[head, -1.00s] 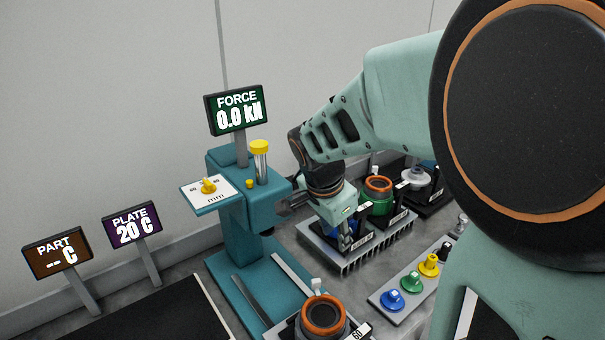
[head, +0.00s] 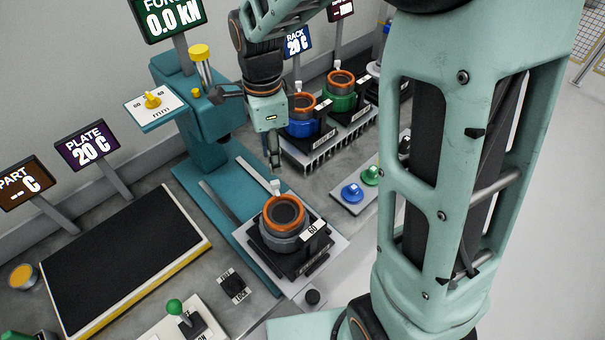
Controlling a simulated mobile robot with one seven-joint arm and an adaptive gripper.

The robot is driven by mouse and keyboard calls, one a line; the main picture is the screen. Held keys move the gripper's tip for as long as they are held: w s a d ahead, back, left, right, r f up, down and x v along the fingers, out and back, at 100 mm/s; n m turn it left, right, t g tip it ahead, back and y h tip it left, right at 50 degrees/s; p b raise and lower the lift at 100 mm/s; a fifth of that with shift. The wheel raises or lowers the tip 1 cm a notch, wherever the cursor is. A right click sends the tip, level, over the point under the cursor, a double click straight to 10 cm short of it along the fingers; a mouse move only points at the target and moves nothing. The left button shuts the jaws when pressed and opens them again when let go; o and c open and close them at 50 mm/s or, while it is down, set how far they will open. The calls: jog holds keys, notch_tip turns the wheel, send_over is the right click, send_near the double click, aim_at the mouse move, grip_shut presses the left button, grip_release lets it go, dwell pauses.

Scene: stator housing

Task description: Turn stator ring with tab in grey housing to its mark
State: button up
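The grey housing (head: 280,246) sits on a black base on the teal press's sliding plate, near the middle of the head view. An orange-brown stator ring (head: 285,213) with a dark bore lies in its top. A small white tab (head: 276,187) stands at the ring's far side. A black block with a white "60" label (head: 313,228) stands at the housing's right. My gripper (head: 274,165) points down just above and behind the white tab, apart from the ring as far as I can see. Its fingers look narrow and edge-on, so their opening is unclear. I see nothing held.
A blue housing (head: 301,129) and a green housing (head: 340,101), both with orange rings, stand on a finned rack behind. The teal press (head: 195,100) is at the left. A black plate (head: 125,255) lies front left. Coloured knobs (head: 351,193) are at the right.

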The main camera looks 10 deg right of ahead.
aim_at(275, 182)
jog(key=shift+f+b, duration=2.55)
jog(key=shift+f, duration=1.6)
grip_shut()
jog(key=s+d+m, duration=0.2)
jog(key=d+m, duration=0.4)
jog(key=m, duration=0.6)
jog(key=shift+s+d+r+m+p, duration=0.2)
jog(key=shift+s+m+p, duration=0.1)
jog(key=shift+s, duration=0.1)
jog(key=shift+c, duration=1.8)
grip_release()
jog(key=shift+f, duration=0.15)
jog(key=shift+o, duration=0.7)
